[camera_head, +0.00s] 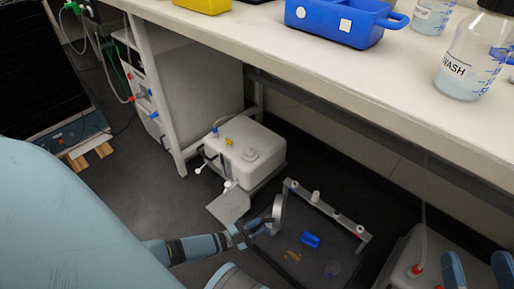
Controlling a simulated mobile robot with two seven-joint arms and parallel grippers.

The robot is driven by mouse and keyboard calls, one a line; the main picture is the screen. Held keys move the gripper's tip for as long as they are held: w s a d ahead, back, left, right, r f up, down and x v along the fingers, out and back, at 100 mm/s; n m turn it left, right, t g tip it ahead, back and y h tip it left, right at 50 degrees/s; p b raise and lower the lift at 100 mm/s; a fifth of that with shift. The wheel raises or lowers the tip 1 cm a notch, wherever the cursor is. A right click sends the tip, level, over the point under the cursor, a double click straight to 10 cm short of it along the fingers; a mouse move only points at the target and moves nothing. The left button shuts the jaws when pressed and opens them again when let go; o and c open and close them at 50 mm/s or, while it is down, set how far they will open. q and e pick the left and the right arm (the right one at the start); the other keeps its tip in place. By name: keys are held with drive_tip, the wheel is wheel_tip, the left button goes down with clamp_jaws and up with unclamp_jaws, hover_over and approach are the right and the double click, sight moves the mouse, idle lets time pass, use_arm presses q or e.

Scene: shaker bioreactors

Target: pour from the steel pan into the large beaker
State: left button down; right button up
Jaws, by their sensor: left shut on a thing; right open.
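My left gripper (240,236) is low over the dark floor, left of centre. It appears shut on the steel pan (277,214), a small grey round shape seen nearly edge-on beside the fingers. The pan's inside and any contents are hidden. A clear glass vessel with blue marks (432,14), perhaps the large beaker, stands on the bench at the top right, its top cut off by the frame. The pan is far below and left of it. My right gripper (478,271) shows two separate blue fingers at the bottom right; it is open, with nothing seen between them.
The white bench (340,80) overhangs the floor. On it are a blue caddy (340,22), a yellow container (205,3) and a WASH bottle (470,65). A white tank (245,155), a low rack (325,210) and a blue block (310,240) are below.

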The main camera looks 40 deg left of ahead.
use_arm(q)
drive_tip(key=shift+w+d+r+p, duration=0.1)
drive_tip(key=shift+d+r+p, duration=0.05)
drive_tip(key=shift+r+p, duration=0.35)
drive_tip(key=shift+d+r+g+p, duration=0.15)
drive_tip(key=shift+r+g+p, duration=0.15)
drive_tip(key=shift+g, duration=0.1)
drive_tip(key=d+m+g+p, duration=0.1)
drive_tip(key=p, duration=0.1)
drive_tip(key=w+d+r+m+g+y+p, duration=0.1)
drive_tip(key=d+p, duration=0.1)
drive_tip(key=p, duration=0.1)
drive_tip(key=w+d+r+g+y+p, duration=0.1)
drive_tip(key=p, duration=0.2)
drive_tip(key=shift+w+d+r+m+g, duration=0.15)
drive_tip(key=shift+w+d+m+g, duration=0.05)
drive_tip(key=shift+d+m+g, duration=0.2)
use_arm(e)
drive_tip(key=s+a+r+m, duration=0.1)
drive_tip(key=s+r+m, duration=0.2)
drive_tip(key=r+m, duration=0.1)
drive_tip(key=shift+a+r+m+h, duration=0.25)
drive_tip(key=shift+r+m+h, duration=0.15)
drive_tip(key=shift+r, duration=0.3)
use_arm(q)
drive_tip(key=shift+y, duration=0.3)
use_arm(e)
drive_tip(key=shift+f, duration=0.1)
